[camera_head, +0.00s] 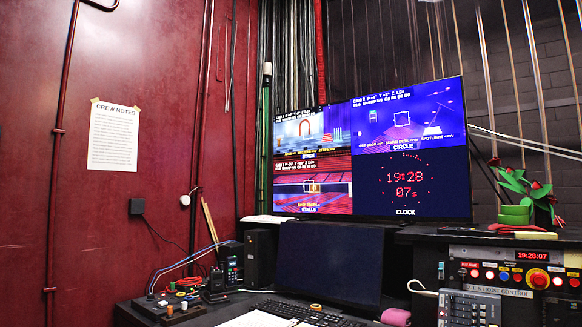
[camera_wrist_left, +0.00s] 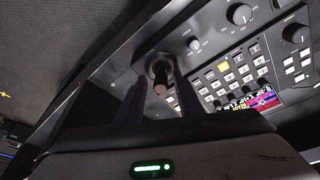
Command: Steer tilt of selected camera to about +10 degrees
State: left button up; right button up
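In the left wrist view, a control panel (camera_wrist_left: 235,75) carries knobs, rows of square buttons with one lit yellow, and a small colour screen (camera_wrist_left: 262,100). A short dark joystick (camera_wrist_left: 160,76) stands at its near edge. My left gripper (camera_wrist_left: 160,98) is open, its two dark fingers on either side of the stick with visible gaps; I cannot tell contact. In the head view, the large monitor (camera_head: 370,150) has camera panes with pan and tilt readouts, too small to read surely. One pane is labelled CIRCLE (camera_head: 408,118), one STALLS (camera_head: 312,188). My right gripper is not in view.
The clock pane (camera_head: 405,185) reads 19:28. A panel with a red button (camera_head: 538,279) and a grey keypad (camera_head: 469,307) are at the lower right. A dark screen (camera_head: 330,262), keyboard (camera_head: 310,313) and radio (camera_head: 230,265) occupy the desk. Crew notes (camera_head: 113,137) hang on the red wall.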

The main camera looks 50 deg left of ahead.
pick_arm(q)
jog(key=shift+a+f, duration=0.1)
dwell(0.3)
